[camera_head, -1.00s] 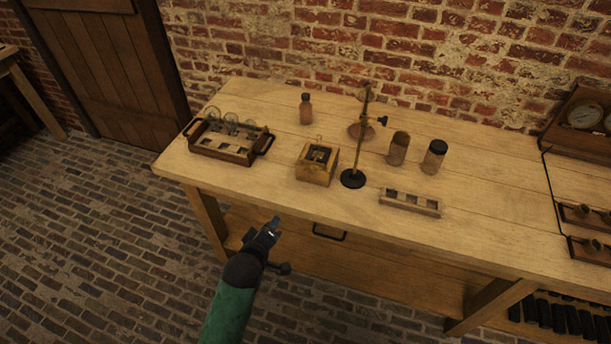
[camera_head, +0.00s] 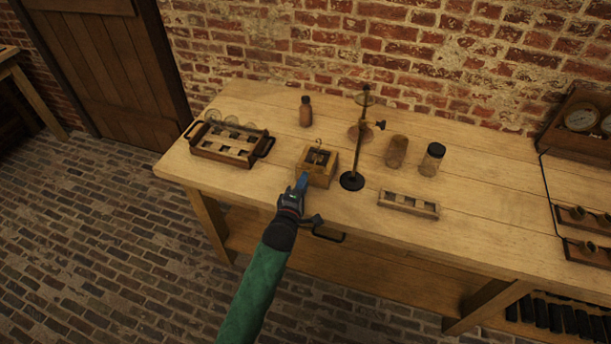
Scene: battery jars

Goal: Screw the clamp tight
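A dark stand (camera_head: 353,181) with a round black base stands upright on the bench. A clamp with a dark screw knob (camera_head: 380,125) is on its rod, with a rounded brownish piece (camera_head: 359,131) beside it. How tight the screw is cannot be told. Left of the stand is a small open wooden box (camera_head: 323,176) with dark parts inside and a thin hook at its top. My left gripper (camera_head: 303,181) is at the near side of this box, pointing at it; whether they touch is unclear. Its fingers look close together, but their opening cannot be made out. My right gripper is out of view.
A handled wooden tray (camera_head: 209,154) with glass pieces stands at left. A brown bottle (camera_head: 306,111) is behind the box. Two jars (camera_head: 397,152) (camera_head: 432,160) and a slotted wooden rack (camera_head: 409,204) are right of the stand.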

